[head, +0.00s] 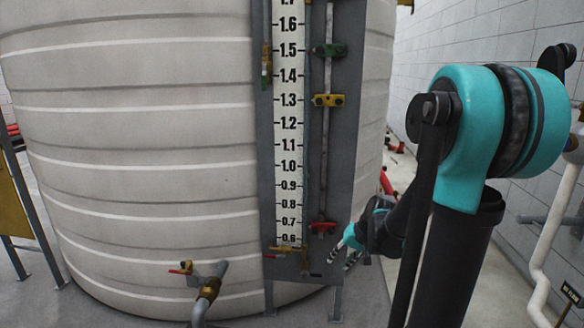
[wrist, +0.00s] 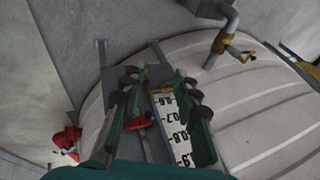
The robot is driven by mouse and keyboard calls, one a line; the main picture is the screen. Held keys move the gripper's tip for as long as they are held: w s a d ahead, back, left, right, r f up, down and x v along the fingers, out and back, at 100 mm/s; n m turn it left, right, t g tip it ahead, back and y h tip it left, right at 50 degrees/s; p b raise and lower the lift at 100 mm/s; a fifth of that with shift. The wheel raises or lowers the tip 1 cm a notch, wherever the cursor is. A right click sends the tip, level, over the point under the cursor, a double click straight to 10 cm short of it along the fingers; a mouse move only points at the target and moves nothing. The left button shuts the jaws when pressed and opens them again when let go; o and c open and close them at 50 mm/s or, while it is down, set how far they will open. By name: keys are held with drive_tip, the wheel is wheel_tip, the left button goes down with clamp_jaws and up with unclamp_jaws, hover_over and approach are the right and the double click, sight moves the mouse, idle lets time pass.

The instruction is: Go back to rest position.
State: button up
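My gripper (head: 343,258) is low in the head view, near the lower end of the tank's level gauge. In the wrist view my gripper (wrist: 157,82) has its two fingers spread apart, with no object held between them. The gauge scale (head: 289,130) is white with black numbers and also shows between the fingers in the wrist view (wrist: 168,115). A red marker (head: 322,228) is on the rod beside the scale, and a red piece (wrist: 140,122) shows near one finger. I cannot tell how far the fingers are from the gauge.
A large pale ribbed tank (head: 140,130) fills the left. A brass valve with a red handle (head: 190,269) and a pipe stick out near its base. Yellow (head: 328,100) and green (head: 328,50) markers sit higher. White pipes (head: 550,240) run along the right wall.

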drive_tip(key=s+d+f+n+h, duration=0.1)
drive_tip(key=s+d+h, duration=0.1)
drive_tip(key=s, duration=0.6)
drive_tip(key=s+d+f+n+h, duration=0.1)
drive_tip(key=s+d+f+h, duration=0.1)
drive_tip(key=s, duration=0.6)
drive_tip(key=shift+s+f, duration=0.15)
drive_tip(key=shift+s, duration=0.1)
idle(0.5)
